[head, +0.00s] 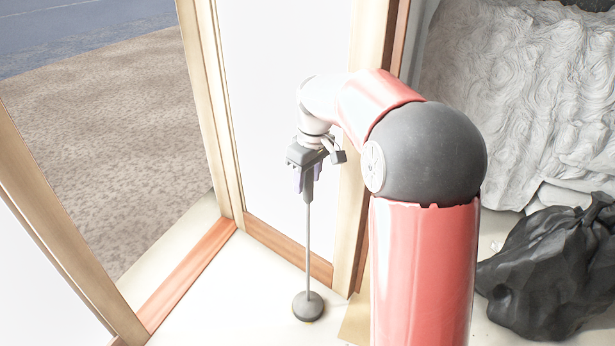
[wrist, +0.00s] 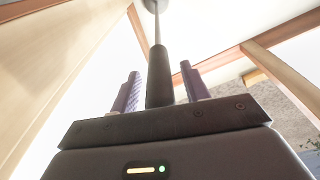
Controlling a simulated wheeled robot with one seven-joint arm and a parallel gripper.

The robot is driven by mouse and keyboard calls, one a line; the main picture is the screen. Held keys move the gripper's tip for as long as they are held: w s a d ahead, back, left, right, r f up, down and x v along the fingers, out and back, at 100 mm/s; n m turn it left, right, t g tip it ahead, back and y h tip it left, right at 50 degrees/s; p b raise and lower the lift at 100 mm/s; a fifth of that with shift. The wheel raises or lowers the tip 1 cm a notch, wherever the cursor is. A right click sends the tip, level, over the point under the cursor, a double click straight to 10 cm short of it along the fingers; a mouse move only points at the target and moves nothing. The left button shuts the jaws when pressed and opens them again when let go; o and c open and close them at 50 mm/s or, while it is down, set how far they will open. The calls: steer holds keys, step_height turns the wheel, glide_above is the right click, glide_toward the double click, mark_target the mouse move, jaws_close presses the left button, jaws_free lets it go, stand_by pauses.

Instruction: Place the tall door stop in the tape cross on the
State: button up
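The tall door stop stands upright on the pale floor in the head view, with a round grey base (head: 308,306), a thin rod and a dark handle on top. My gripper (head: 307,190) points down over its top. In the wrist view, the dark handle (wrist: 159,78) sits between the two purple fingers of my gripper (wrist: 160,85), with a narrow gap on each side. The fingers are open around it. I cannot make out a tape cross; a faint yellowish trace shows at the base's lower edge.
A white door panel with a wooden frame (head: 370,150) stands close behind the door stop. An open doorway with a wooden sill (head: 190,273) is to the left, with brown ground beyond. A black bag (head: 550,270) and a grey crumpled sheet (head: 520,90) are at the right.

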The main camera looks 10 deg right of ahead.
steer(key=r+p, duration=0.1)
steer(key=r, duration=0.6)
steer(key=s+r+p, duration=0.1)
steer(key=r, duration=0.3)
steer(key=shift+d+r+p, duration=0.3)
steer(key=shift+d, duration=0.1)
steer(key=shift+s+r, duration=0.1)
steer(key=shift+r, duration=0.25)
steer(key=s+m+t, duration=0.2)
steer(key=s+m, duration=0.2)
steer(key=s, duration=1.2)
steer(key=s+f+m+t, duration=0.2)
steer(key=s+f, duration=0.5)
steer(key=s, duration=0.4)
steer(key=shift+s+a+m+h, duration=0.3)
steer(key=shift+s+m+h, duration=0.1)
steer(key=shift+m, duration=0.2)
steer(key=shift+r, duration=0.1)
